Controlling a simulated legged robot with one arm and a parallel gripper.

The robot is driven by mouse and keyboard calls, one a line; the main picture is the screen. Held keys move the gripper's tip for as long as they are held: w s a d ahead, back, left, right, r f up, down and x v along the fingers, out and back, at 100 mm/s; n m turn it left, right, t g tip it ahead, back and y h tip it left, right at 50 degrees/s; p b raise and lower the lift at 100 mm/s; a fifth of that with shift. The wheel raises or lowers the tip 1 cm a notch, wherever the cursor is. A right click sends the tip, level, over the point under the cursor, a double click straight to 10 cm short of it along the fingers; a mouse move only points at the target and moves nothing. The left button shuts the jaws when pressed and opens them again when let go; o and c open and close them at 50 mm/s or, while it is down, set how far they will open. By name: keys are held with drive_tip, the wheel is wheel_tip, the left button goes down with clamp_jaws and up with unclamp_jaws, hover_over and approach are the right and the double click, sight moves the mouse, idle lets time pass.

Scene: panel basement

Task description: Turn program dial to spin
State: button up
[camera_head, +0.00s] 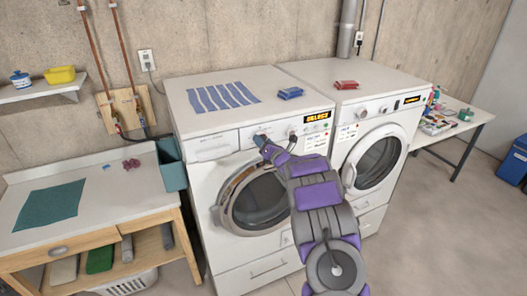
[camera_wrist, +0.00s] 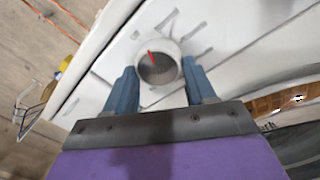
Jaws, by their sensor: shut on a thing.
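The program dial (camera_wrist: 158,68) is a round light knob with a red pointer line, on the white control panel of the left washing machine (camera_head: 275,250). In the wrist view the red line points up and slightly left. My gripper (camera_wrist: 159,75) has one blue-grey finger on each side of the dial and is shut on it. In the head view my gripper (camera_head: 264,143) reaches the panel above the round door (camera_head: 258,203) and mostly hides the dial. An orange lit display (camera_head: 318,117) is to its right; I cannot read its word surely.
A second white machine (camera_head: 375,150) stands close on the right. A striped blue cloth (camera_head: 222,97) and a folded blue cloth (camera_head: 290,93) lie on the left machine. A teal bin (camera_head: 171,165) and a workbench (camera_head: 130,200) are at the left.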

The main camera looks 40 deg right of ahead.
drive_tip(key=n+p, duration=0.3)
drive_tip(key=n, duration=0.7)
drive_tip(key=n+g+h+p, duration=0.1)
drive_tip(key=n+p, duration=0.1)
drive_tip(key=n, duration=0.8)
drive_tip(key=n+h+p, duration=0.1)
drive_tip(key=n+p, duration=0.2)
drive_tip(key=n, duration=0.7)
drive_tip(key=shift+s+r+g+p, duration=0.2)
drive_tip(key=shift+r+g+p, duration=0.1)
drive_tip(key=shift+g, duration=0.1)
drive_tip(key=m+p, duration=0.2)
drive_tip(key=m, duration=0.2)
drive_tip(key=m+p, duration=0.2)
drive_tip(key=m, duration=0.2)
drive_tip(key=shift+d+f+y+p, duration=0.2)
drive_tip(key=shift+y+p, duration=0.1)
drive_tip(key=shift+p, duration=0.1)
drive_tip(key=shift+m, duration=0.4)
